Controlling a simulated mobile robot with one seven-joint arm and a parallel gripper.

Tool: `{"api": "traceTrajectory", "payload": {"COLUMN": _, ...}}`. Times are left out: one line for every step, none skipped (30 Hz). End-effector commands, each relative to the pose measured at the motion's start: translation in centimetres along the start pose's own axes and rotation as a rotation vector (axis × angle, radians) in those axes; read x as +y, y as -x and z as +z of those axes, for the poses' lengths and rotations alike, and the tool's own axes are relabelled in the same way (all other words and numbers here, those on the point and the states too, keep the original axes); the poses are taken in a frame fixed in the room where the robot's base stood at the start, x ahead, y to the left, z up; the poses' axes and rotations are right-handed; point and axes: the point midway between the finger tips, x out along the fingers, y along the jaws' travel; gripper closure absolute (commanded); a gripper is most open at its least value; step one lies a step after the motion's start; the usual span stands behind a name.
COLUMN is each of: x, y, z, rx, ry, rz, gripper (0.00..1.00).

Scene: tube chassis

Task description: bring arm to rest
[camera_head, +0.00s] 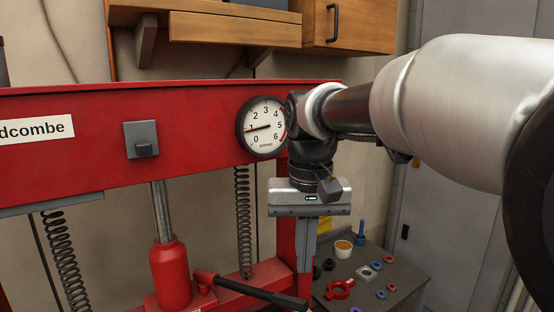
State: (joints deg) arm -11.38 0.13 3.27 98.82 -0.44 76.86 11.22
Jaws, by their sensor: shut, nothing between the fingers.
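My arm (450,100) reaches in from the right edge of the picture. My gripper (306,258) hangs from its end and points down, in front of the right post of a red press. Its two grey fingers are together with nothing between them. The gripper is held in the air, and I see nothing that it holds. The tips overlap the press post in the picture; I cannot tell how far apart they are in depth.
The red press frame (90,110) carries a round gauge (262,127), a red jack (170,272) and a black-ended lever (262,292). A grey table (398,268) at lower right holds a cup (343,249), a red part (339,290) and several small rings. A wooden cabinet (365,25) hangs behind.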

Motion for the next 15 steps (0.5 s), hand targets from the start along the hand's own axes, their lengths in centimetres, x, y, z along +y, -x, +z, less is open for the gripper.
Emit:
{"api": "traceTrajectory", "payload": {"x": 1.4, "y": 0.6, "z": 1.7, "rx": 0.045, "ry": -0.012, "rz": -0.002, "gripper": 1.00}}
{"api": "traceTrajectory", "payload": {"x": 2.2, "y": 0.7, "z": 2.7, "rx": 0.071, "ry": -0.015, "rz": -0.003, "gripper": 1.00}}
{"api": "traceTrajectory", "payload": {"x": 3.2, "y": 0.7, "z": 4.1, "rx": 0.108, "ry": -0.022, "rz": -0.003, "gripper": 1.00}}
{"api": "traceTrajectory", "payload": {"x": 4.0, "y": 0.7, "z": 5.2, "rx": 0.137, "ry": -0.026, "rz": -0.003, "gripper": 1.00}}
{"api": "traceTrajectory", "payload": {"x": 4.6, "y": 0.5, "z": 6.2, "rx": 0.165, "ry": -0.030, "rz": -0.003, "gripper": 1.00}}
{"api": "traceTrajectory", "payload": {"x": 5.5, "y": 0.2, "z": 7.6, "rx": 0.202, "ry": -0.034, "rz": -0.001, "gripper": 1.00}}
{"api": "traceTrajectory", "payload": {"x": 6.0, "y": 0.0, "z": 8.6, "rx": 0.229, "ry": -0.038, "rz": 0.000, "gripper": 1.00}}
{"api": "traceTrajectory", "payload": {"x": 6.6, "y": -0.4, "z": 9.5, "rx": 0.254, "ry": -0.041, "rz": 0.003, "gripper": 1.00}}
{"api": "traceTrajectory", "payload": {"x": 7.2, "y": -0.9, "z": 10.7, "rx": 0.286, "ry": -0.045, "rz": 0.005, "gripper": 1.00}}
{"api": "traceTrajectory", "payload": {"x": 7.6, "y": -1.2, "z": 11.5, "rx": 0.308, "ry": -0.048, "rz": 0.008, "gripper": 1.00}}
{"api": "traceTrajectory", "payload": {"x": 7.9, "y": -1.6, "z": 12.2, "rx": 0.328, "ry": -0.050, "rz": 0.010, "gripper": 1.00}}
{"api": "traceTrajectory", "payload": {"x": 8.3, "y": -2.2, "z": 13.0, "rx": 0.351, "ry": -0.053, "rz": 0.013, "gripper": 1.00}}
{"api": "traceTrajectory", "payload": {"x": 8.5, "y": -2.5, "z": 13.5, "rx": 0.367, "ry": -0.055, "rz": 0.015, "gripper": 1.00}}
{"api": "traceTrajectory", "payload": {"x": 8.7, "y": -2.9, "z": 14.0, "rx": 0.379, "ry": -0.055, "rz": 0.017, "gripper": 1.00}}
{"api": "traceTrajectory", "payload": {"x": 8.9, "y": -3.2, "z": 14.5, "rx": 0.395, "ry": -0.056, "rz": 0.020, "gripper": 1.00}}
